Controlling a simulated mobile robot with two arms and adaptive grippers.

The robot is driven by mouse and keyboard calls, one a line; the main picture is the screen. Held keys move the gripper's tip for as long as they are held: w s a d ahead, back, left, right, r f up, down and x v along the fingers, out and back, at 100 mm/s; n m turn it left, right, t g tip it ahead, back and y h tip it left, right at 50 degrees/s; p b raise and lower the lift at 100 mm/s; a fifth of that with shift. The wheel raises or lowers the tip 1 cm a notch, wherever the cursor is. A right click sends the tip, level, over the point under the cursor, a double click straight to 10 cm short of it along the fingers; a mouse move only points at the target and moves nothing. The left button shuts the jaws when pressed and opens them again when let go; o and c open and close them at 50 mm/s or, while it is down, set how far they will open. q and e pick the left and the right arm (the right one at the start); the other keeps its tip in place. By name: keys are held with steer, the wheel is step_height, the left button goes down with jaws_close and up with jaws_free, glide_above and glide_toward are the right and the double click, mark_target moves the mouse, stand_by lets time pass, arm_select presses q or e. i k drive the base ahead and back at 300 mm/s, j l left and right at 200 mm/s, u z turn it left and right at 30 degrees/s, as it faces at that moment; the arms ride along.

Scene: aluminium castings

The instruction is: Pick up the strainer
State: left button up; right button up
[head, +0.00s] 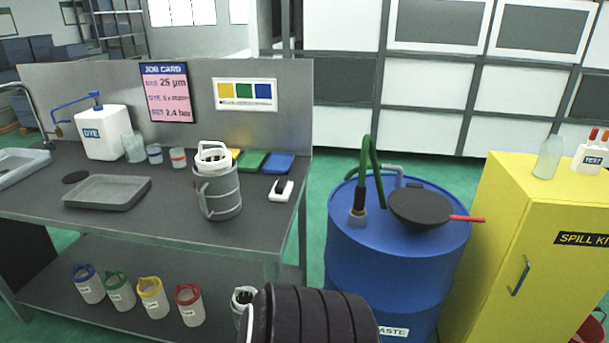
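No thing in view is labelled as a strainer. A black, round, shallow pan-like piece with a red handle (420,208) lies on top of the blue drum, its handle pointing right; its inside is hidden, so I cannot tell if it is a strainer or a funnel. A grey cylindrical vessel with a side handle (219,196) stands upright on the bench, with a white basket-like insert (213,158) showing above its rim. Neither my left nor my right gripper is in view.
The blue waste drum (375,265) also carries a green hose. The bench (140,215) holds a grey tray (108,192), a dye container (101,132) and small jars. Several colour-rimmed containers stand on the lower shelf. A yellow cabinet (540,240) stands right. Green floor shows between bench and drum.

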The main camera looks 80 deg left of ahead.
mark_target(219, 197)
steer(key=u, duration=3.3)
